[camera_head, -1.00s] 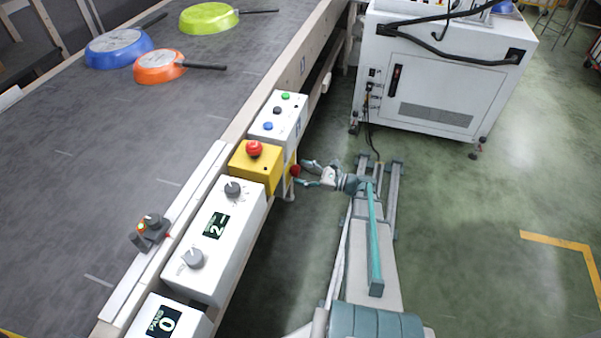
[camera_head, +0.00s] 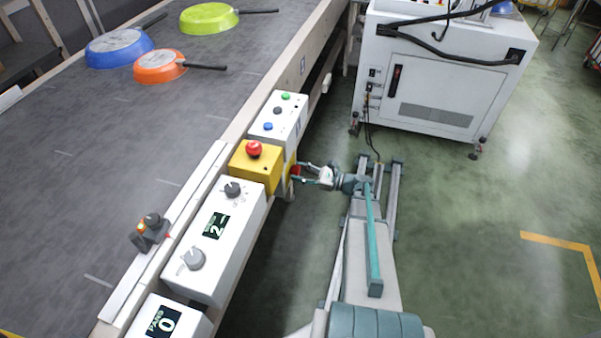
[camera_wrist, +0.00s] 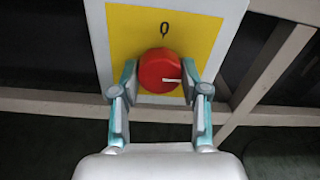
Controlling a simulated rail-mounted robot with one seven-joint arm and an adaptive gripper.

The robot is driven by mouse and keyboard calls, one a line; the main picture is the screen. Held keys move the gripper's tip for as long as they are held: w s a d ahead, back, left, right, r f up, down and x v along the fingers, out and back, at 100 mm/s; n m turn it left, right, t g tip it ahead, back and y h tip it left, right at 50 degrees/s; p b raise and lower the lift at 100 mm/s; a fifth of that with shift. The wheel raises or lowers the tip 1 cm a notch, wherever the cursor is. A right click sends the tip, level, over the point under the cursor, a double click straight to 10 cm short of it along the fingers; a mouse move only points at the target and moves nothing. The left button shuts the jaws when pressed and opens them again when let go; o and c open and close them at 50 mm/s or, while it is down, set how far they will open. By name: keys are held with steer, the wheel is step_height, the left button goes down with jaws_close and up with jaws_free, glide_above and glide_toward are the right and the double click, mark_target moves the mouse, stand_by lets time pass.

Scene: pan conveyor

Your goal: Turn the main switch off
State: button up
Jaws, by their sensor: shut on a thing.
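The main switch is a round red knob (camera_wrist: 159,70) on a yellow plate (camera_wrist: 120,30) in the wrist view. A white line on the knob points to the right, and a "0" mark stands on the plate above it. My gripper (camera_wrist: 158,82) is shut on the knob, one finger at its left side and one at its right. In the head view my gripper (camera_head: 299,172) reaches left to the side of the control boxes. The knob there (camera_head: 294,170) is partly hidden by the fingers.
A yellow box with a red mushroom button (camera_head: 253,148) stands just left of my gripper. A white box with green, black and blue buttons (camera_head: 280,112) is behind it. A white cabinet (camera_head: 430,75) stands at the back right. Pans lie on the conveyor (camera_head: 110,170).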

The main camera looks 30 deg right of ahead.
steer(key=shift+f+n, duration=0.1)
steer(key=shift+n, duration=0.2)
steer(key=shift+n+b, duration=8.35)
steer(key=shift+n, duration=0.35)
steer(key=o, duration=1.1)
steer(key=shift+o, duration=0.2)
